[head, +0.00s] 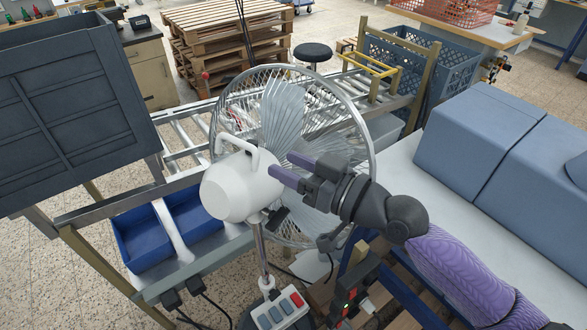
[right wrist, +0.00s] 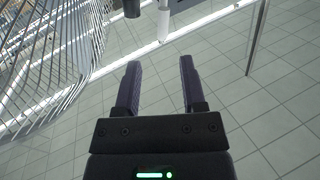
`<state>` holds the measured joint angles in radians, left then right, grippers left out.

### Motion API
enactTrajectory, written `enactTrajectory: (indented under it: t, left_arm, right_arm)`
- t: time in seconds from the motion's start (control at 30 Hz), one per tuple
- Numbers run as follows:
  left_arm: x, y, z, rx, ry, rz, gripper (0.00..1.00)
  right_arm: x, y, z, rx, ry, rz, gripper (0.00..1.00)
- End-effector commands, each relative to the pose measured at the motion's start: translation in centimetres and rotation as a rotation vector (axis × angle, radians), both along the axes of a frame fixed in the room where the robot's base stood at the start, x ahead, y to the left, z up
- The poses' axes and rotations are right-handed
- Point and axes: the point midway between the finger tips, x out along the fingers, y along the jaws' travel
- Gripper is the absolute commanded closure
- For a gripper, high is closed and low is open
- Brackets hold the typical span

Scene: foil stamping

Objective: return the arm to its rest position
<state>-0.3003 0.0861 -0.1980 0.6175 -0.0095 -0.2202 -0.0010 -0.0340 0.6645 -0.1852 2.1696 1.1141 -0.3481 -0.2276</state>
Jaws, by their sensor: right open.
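My right gripper (head: 282,165) is in the middle of the head view, with its dark arm and purple sleeve coming in from the lower right. Its two purple fingers point left toward the white motor housing of a standing fan (head: 236,190). The fingertips overlap the housing's right edge in the picture; I cannot tell whether they touch it. In the right wrist view the gripper (right wrist: 159,72) is open, with nothing between its fingers. My left gripper is not in view.
The fan's wire cage (head: 368,120) stands close behind the gripper; its wires also show in the right wrist view (right wrist: 75,50). A button panel (head: 282,309) is on the fan's pole. Blue-grey boxes (head: 480,140) are at right, a grey crate (head: 70,100) at left, blue bins (head: 143,238) below it.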

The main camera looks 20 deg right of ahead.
Motion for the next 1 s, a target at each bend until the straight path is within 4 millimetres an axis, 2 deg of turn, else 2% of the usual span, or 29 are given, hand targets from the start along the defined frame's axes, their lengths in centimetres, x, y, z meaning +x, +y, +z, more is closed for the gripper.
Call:
enactTrajectory:
  t: [0.1,0.47,0.53,0.57,0.63,0.77,0.8,0.9,1.0]
  left_arm:
    - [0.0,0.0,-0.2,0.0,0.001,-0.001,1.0]
    - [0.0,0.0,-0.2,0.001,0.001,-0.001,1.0]
    - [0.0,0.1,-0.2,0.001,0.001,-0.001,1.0]
    - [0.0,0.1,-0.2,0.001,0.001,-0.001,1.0]
    - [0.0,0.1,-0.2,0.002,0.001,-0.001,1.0]
    - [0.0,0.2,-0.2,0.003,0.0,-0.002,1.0]
    - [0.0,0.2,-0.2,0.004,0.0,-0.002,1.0]
    - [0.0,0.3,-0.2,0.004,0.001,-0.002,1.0]
    - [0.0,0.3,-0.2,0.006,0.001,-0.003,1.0]
  right_arm:
    - [-0.6,-0.4,0.0,0.0,0.0,0.001,0.47]
    - [-0.6,-0.4,0.1,0.001,-0.001,0.001,0.47]
    - [-0.8,-0.1,-0.4,-0.011,0.014,0.005,0.47]
    - [-1.1,0.2,-1.1,-0.029,0.034,0.01,0.47]
    - [-2.6,1.2,-3.8,-0.11,0.12,0.024,0.47]
    - [-6.8,2.0,-10.6,-0.328,0.384,-0.004,0.47]
    - [-8.2,1.6,-12.3,-0.387,0.473,-0.031,0.47]
    - [-11.9,0.1,-15.7,-0.516,0.696,-0.12,0.47]
    - [-15.8,-1.7,-17.8,-0.611,0.915,-0.225,0.47]
